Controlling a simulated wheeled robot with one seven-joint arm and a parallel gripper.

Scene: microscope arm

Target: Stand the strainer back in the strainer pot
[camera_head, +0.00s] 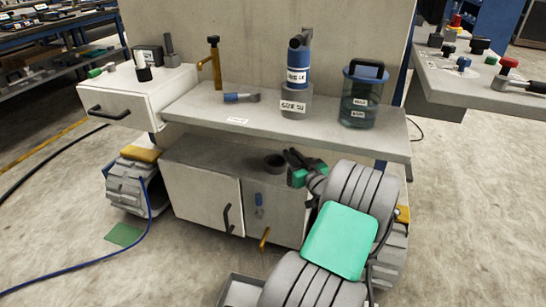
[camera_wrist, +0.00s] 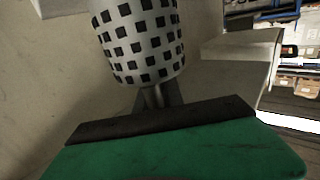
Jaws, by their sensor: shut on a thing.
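A pale cylinder with rows of dark square holes, seemingly the strainer (camera_wrist: 140,42), fills the top middle of the wrist view. A short thin stem joins it to my gripper (camera_wrist: 158,112), which is shut on that stem. Its top is cut off by the frame. In the head view my gripper (camera_head: 293,165) is low, in front of the lower cabinet top; I cannot make out the strainer there. A dark open round pot (camera_head: 274,161) stands on the cabinet top just left of my gripper. I cannot tell whether it is the strainer pot.
Above is a grey shelf (camera_head: 215,110) bearing a blue-and-grey tool in a labelled grey holder (camera_head: 295,103), a teal jar (camera_head: 359,112) and a small blue-handled piece (camera_head: 240,97). A white drawer unit (camera_head: 165,95) juts out at left. The cabinet top (camera_head: 210,152) is clear left of the pot.

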